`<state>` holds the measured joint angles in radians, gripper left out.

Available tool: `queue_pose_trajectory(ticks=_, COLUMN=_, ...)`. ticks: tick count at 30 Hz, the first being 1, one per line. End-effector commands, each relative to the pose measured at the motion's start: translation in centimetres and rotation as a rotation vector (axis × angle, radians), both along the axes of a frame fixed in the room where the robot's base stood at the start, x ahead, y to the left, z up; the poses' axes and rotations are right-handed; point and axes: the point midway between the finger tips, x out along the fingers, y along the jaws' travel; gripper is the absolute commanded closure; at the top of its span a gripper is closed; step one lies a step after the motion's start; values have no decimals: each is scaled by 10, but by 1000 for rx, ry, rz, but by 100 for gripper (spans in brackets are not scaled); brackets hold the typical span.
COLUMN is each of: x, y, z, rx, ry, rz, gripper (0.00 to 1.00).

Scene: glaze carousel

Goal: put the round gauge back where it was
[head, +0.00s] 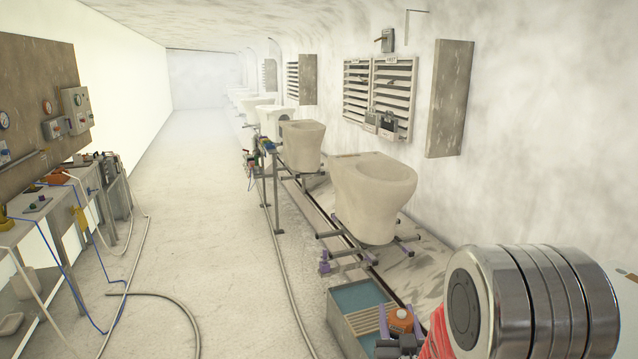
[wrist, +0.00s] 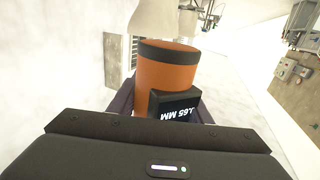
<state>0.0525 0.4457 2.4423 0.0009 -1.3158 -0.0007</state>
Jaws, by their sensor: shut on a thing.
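The round gauge is an orange cylinder with a dark top band and a small black display reading in MM; it fills the middle of the wrist view (wrist: 165,80). My gripper (wrist: 163,98) is shut on it, with dark jaws on both sides. In the head view the orange gauge (head: 401,317) is at the bottom right, just beyond my dark gripper (head: 399,342) and in front of a grey tank. The jaws' contact with the gauge is partly hidden by the gripper body and the display. The gauge's former place cannot be told from these frames.
A grey tank (head: 358,333) with bluish liquid and slats is on the floor near my gripper. Toilet-shaped pieces (head: 345,205) stand along a rail on the right. A bench (head: 50,235) with tools, gauges and hoses runs along the left. The middle floor (head: 195,215) is mostly clear.

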Motion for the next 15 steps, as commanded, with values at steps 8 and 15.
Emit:
queue_pose_trajectory(ticks=8, x=1, y=32, z=-3, rx=0, ry=-3, rz=54, gripper=79)
queue_pose_trajectory(ticks=15, x=1, y=32, z=-3, rx=0, ry=-2, rz=54, gripper=79)
